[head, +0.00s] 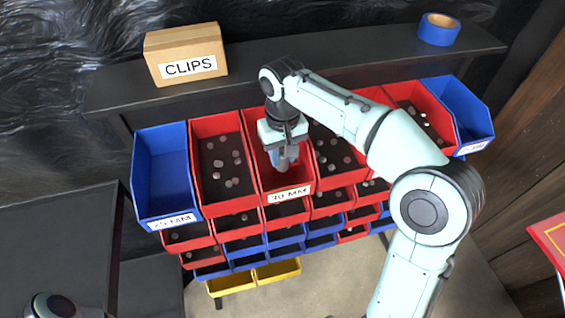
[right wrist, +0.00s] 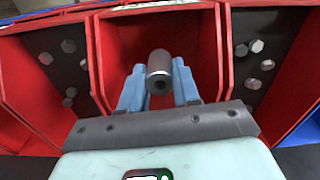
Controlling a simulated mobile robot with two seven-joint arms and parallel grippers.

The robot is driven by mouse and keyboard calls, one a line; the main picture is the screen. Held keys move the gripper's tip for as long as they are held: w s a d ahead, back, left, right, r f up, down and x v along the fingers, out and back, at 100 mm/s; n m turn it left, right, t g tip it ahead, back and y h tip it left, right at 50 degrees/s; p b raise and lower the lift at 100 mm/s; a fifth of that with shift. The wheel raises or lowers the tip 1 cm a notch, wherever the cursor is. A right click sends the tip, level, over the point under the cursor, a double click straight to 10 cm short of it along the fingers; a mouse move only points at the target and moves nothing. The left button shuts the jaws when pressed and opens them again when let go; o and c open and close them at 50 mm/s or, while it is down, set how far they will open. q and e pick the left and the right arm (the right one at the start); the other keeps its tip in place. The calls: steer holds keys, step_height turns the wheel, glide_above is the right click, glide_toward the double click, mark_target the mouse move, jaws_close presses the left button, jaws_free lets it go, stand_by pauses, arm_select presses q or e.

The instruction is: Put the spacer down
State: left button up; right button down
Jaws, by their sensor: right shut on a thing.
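The spacer (right wrist: 159,68) is a short grey metal cylinder with a hole in its end. In the right wrist view it sits between the two blue fingers of my right gripper (right wrist: 158,85), which is shut on it. In the head view my right gripper (head: 284,160) points down into the mouth of a red bin (head: 262,150) whose label seems to read 30 MM. The spacer's lower end (head: 282,168) shows just below the fingers. The bin's visible inside looks bare. I cannot tell whether the spacer touches its floor. My left gripper is not in view.
Red bins with loose grey pieces flank this bin, and blue bins (head: 160,165) (head: 468,110) stand at the row's ends. Smaller bins sit below, with yellow ones (head: 277,272) lowest. A CLIPS box (head: 186,55) and blue tape roll (head: 438,30) rest on the shelf above.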

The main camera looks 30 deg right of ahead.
mark_target(283, 165)
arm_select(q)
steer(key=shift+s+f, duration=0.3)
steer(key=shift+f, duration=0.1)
arm_select(e)
steer(key=shift+f, duration=1.5)
arm_select(q)
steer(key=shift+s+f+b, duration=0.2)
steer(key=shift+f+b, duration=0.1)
steer(key=shift+b, duration=0.15)
arm_select(e)
steer(key=shift+f, duration=0.65)
steer(key=c, duration=0.8)
jaws_free()
step_height(283, 165, up, 13)
steer(key=p, duration=0.3)
steer(key=shift+r, duration=0.15)
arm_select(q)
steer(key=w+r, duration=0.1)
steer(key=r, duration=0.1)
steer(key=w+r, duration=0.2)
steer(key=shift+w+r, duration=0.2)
